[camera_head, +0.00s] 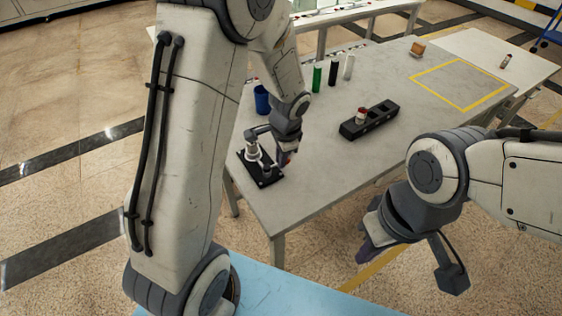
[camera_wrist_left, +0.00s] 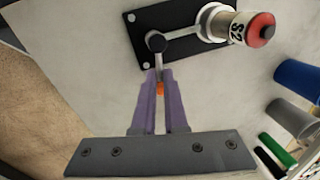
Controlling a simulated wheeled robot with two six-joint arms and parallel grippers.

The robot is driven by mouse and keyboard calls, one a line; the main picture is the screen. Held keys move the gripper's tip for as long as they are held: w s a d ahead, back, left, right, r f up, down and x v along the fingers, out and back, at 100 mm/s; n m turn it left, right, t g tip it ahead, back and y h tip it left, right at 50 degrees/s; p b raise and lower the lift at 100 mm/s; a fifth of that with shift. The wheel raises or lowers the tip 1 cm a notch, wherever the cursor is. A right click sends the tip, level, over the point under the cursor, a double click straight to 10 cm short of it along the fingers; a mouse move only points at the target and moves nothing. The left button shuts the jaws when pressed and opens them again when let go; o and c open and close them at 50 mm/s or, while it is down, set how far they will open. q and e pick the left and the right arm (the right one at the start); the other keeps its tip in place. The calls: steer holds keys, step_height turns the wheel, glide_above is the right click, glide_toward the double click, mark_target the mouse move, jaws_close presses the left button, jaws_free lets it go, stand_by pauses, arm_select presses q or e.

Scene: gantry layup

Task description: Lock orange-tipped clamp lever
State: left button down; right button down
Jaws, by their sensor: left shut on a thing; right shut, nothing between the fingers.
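The clamp lever shows in the left wrist view as a grey arm with an orange tip (camera_wrist_left: 160,88). It runs from a dark pivot (camera_wrist_left: 156,42) on a black base plate (camera_wrist_left: 143,20). My left gripper (camera_wrist_left: 158,78) is shut on the lever near its orange tip. A white cylinder with a red cap (camera_wrist_left: 228,25), marked S2, sits in the clamp's ring. In the head view the clamp plate (camera_head: 262,178) lies on the table's near left corner, with my left gripper (camera_head: 287,158) at its right side. My right gripper (camera_head: 366,250) is shut and empty, off the table's front edge.
A blue cup (camera_head: 262,99) stands behind the clamp. Green (camera_head: 317,77), black (camera_head: 333,74) and white (camera_head: 348,67) cylinders stand farther back. A black holder (camera_head: 379,124) bears a red-capped cylinder (camera_head: 361,115). A yellow-outlined area (camera_head: 459,106) lies at the right.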

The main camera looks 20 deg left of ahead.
arm_select(q)
steer(key=shift+w, duration=0.15)
steer(key=c, duration=1)
jaws_free()
steer(key=r, duration=0.3)
steer(key=s+d+r+p, duration=0.1)
steer(key=r, duration=0.6)
steer(key=shift+s+d+r, duration=0.15)
steer(key=shift+s+d, duration=0.05)
steer(key=shift+s, duration=0.1)
steer(key=s+d+r+h, duration=0.1)
steer(key=s+d+r, duration=0.1)
steer(key=s+d, duration=0.2)
steer(key=s+d+r+n+g+p, duration=0.1)
steer(key=s+d, duration=0.3)
steer(key=s, duration=0.7)
steer(key=s+d+r+h+p, duration=0.1)
steer(key=s+d+r, duration=0.1)
steer(key=s+d, duration=0.2)
steer(key=shift+s+d+r+n+g+h, duration=0.1)
steer(key=shift+s+d+n, duration=0.05)
steer(key=shift+s, duration=0.4)
steer(key=shift+s+d+r+n+g+h, duration=0.1)
steer(key=shift+s+r, duration=0.05)
steer(key=shift+s, duration=0.45)
steer(key=shift+s+d+r+n+g+h, duration=0.1)
steer(key=shift+s+d+n, duration=0.05)
steer(key=shift+s, duration=0.4)
